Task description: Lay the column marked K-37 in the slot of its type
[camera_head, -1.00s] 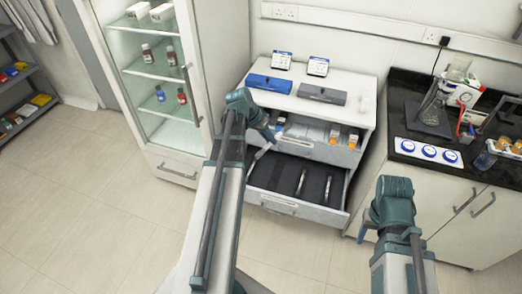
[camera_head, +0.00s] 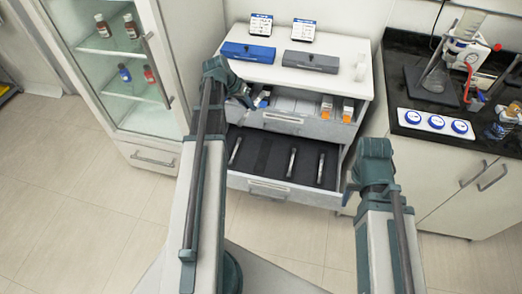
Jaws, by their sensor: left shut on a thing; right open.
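My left gripper (camera_head: 249,103) is shut at the left part of the open upper drawer (camera_head: 284,118). What it holds is too small and hidden to make out. The open lower drawer (camera_head: 268,187) has a dark lining. Three slim light columns lie in it, apart from each other: a left one (camera_head: 235,151), a middle one (camera_head: 291,163) and a right one (camera_head: 320,168). Markings on columns and drawers are too small to read. My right gripper (camera_head: 355,189) is open and empty, in front of the cabinet's right side.
The upper drawer holds orange-ended boxes (camera_head: 326,108). A blue case (camera_head: 248,52) and a grey case (camera_head: 310,62) lie on the cabinet top, with two cards behind. A glass-fronted cabinet (camera_head: 124,70) stands left; a black counter (camera_head: 452,125) with glassware stands right. The floor is clear.

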